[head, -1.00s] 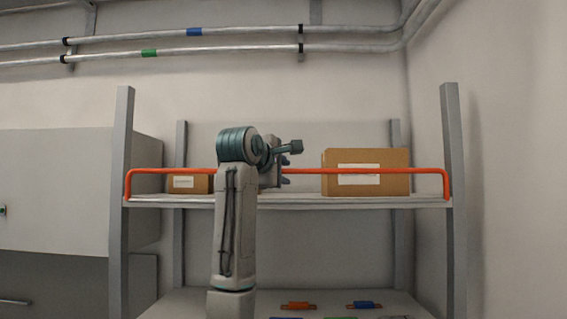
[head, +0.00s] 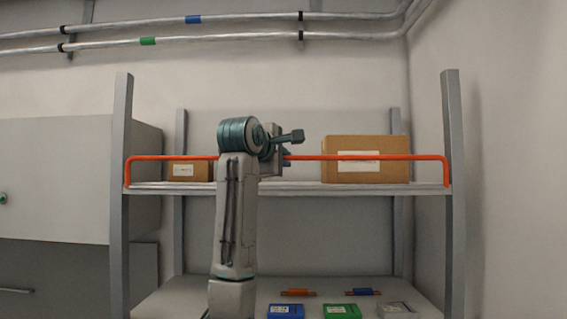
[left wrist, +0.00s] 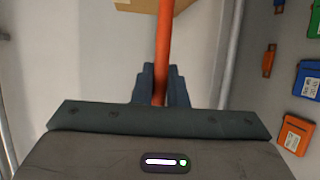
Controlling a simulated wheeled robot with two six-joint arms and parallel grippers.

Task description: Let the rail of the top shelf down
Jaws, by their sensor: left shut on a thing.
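The orange rail (head: 310,157) runs along the front of the top shelf (head: 290,189) and stands raised above the shelf board, its bent ends at the two front posts. My left gripper (head: 285,156) is at the rail, a little left of its middle, partly hidden by my own arm. In the left wrist view the rail (left wrist: 163,50) runs between the two dark fingers of the gripper (left wrist: 160,88), which are shut on it. My right gripper is in neither view.
A large cardboard box (head: 366,172) and a small box (head: 190,171) stand on the top shelf behind the rail. The lower shelf holds a blue case (head: 286,311), a green case (head: 341,311) and other small items. A grey cabinet (head: 60,185) stands at the left.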

